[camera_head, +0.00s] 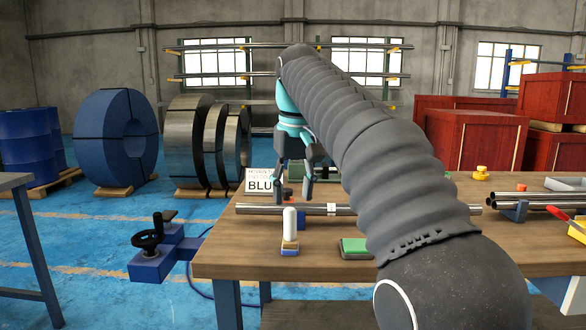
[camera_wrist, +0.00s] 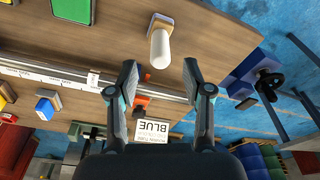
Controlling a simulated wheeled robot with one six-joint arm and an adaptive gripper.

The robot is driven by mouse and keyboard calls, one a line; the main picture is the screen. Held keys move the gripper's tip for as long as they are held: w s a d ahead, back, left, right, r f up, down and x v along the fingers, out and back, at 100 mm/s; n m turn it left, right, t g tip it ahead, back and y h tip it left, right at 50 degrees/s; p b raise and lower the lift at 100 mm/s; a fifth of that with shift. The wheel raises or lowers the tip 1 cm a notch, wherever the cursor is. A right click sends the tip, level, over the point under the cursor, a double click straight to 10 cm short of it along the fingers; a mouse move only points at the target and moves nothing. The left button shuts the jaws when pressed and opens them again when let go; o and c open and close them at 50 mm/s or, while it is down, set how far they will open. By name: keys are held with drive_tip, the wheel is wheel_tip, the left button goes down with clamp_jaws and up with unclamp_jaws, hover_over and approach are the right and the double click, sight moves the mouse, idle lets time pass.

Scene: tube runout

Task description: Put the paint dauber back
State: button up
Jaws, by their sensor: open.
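A white-handled piece with a wooden base and a blue underside (camera_head: 290,226), probably the paint dauber, stands upright on the workbench near its front left edge. It also shows in the wrist view (camera_wrist: 160,48), handle pointing towards the camera. My gripper (camera_head: 292,196) is open and empty, its fingers hanging above and behind the handle, apart from it. In the wrist view my gripper's two fingertips (camera_wrist: 160,76) are spread with nothing between them. A green pad (camera_head: 356,247) lies right of the dauber. A sign reading BLUE (camera_head: 263,182) stands at the bench's left back.
A long steel tube (camera_head: 255,208) lies across the bench behind the dauber. An orange-topped support (camera_wrist: 140,105) is under it in the wrist view. More tubes and a red-handled tool (camera_head: 577,232) lie at the right.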

drive_tip(key=shift+s+d+r, duration=0.1)
drive_tip(key=shift+s+r, duration=0.05)
drive_tip(key=shift+r, duration=0.7)
drive_tip(key=shift+s+r, duration=0.1)
drive_tip(key=shift+r, duration=0.7)
drive_tip(key=shift+d, duration=0.1)
drive_tip(key=s+d+f+m+t, duration=0.1)
drive_tip(key=s+d+f, duration=0.2)
drive_tip(key=s+d, duration=0.3)
drive_tip(key=s+d+f+m+t, duration=0.1)
drive_tip(key=s+d+f, duration=0.3)
drive_tip(key=s+f, duration=0.6)
drive_tip(key=s+d+f+m+t, duration=0.2)
drive_tip(key=s+d+f, duration=0.3)
drive_tip(key=s+f, duration=0.5)
wheel_tip(320, 180, down, 5)
drive_tip(key=shift+d+r+h, duration=0.15)
drive_tip(key=shift+d+h, duration=0.05)
drive_tip(key=shift+h, duration=0.1)
